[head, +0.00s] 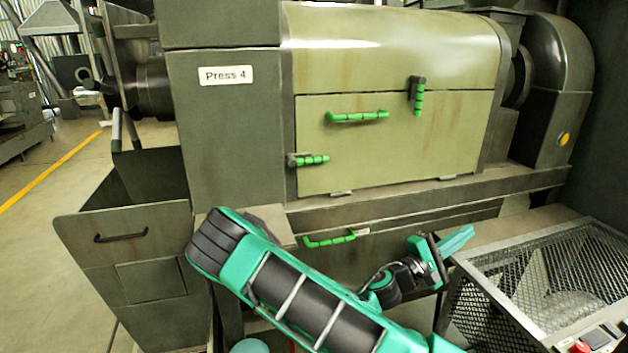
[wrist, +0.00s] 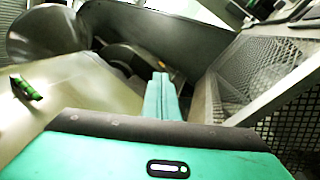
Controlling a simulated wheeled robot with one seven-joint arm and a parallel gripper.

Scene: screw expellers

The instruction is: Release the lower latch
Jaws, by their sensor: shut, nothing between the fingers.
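The lower latch (head: 312,160) has a green ribbed grip and lies horizontal at the left edge of the pale green door (head: 400,150) on the press. The upper latch (head: 417,97) hangs vertical at the door's top edge. My gripper (head: 468,236) is shut and empty, below and to the right of the door, well apart from both latches. In the wrist view its fingers (wrist: 161,80) lie together. A green-gripped latch (wrist: 27,90) shows at the left there; I cannot tell which one it is.
A green handle (head: 357,116) is on the door, and another (head: 330,239) is on the drawer front below. A mesh guard (head: 540,275) stands close to the right of my gripper. An open-topped dark bin (head: 125,235) is at the left.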

